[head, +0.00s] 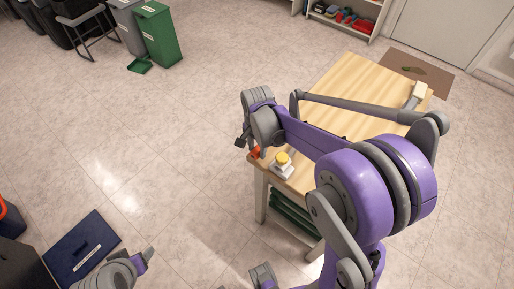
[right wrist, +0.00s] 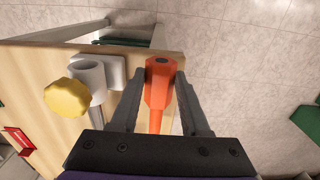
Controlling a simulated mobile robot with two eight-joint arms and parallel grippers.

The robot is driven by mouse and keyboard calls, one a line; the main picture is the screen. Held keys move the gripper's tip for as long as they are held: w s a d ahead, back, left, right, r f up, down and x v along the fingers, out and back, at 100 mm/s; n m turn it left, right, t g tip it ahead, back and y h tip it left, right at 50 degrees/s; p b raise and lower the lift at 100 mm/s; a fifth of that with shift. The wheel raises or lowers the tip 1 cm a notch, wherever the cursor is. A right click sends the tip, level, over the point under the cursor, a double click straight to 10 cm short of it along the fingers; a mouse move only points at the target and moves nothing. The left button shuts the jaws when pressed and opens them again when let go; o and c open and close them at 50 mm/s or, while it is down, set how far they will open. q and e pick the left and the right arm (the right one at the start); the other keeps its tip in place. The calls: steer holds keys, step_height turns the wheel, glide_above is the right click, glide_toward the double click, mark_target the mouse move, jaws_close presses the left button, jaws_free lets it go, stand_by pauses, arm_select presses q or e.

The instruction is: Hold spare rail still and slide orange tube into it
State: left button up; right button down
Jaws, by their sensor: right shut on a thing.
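My right gripper (right wrist: 160,75) is shut on an orange tube (right wrist: 157,82), which lies between its two fingers over the edge of the wooden table. In the head view a small part of the orange tube (head: 256,153) shows below my right wrist. A white fitting (right wrist: 88,75) with a yellow knob (right wrist: 67,98) is left of the tube and apart from it. A grey rod (right wrist: 98,117) by the fitting may be the spare rail; my arm hides most of the tabletop between. My left gripper (head: 146,256) is low at left, away from the table; its jaw opening is unclear.
The wooden table (head: 345,82) has a white block (head: 422,91) on its far right corner. Green (head: 157,35) and grey bins stand at upper left. Open floor lies left of the table.

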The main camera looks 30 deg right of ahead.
steer(key=shift+f+b, duration=1)
steer(key=shift+f, duration=0.4)
steer(key=shift+c, duration=1.5)
jaws_free()
steer(key=shift+r+p, duration=1.65)
steer(key=shift+r, duration=0.9)
step_height(320, 180, up, 11)
steer(key=shift+p, duration=0.35)
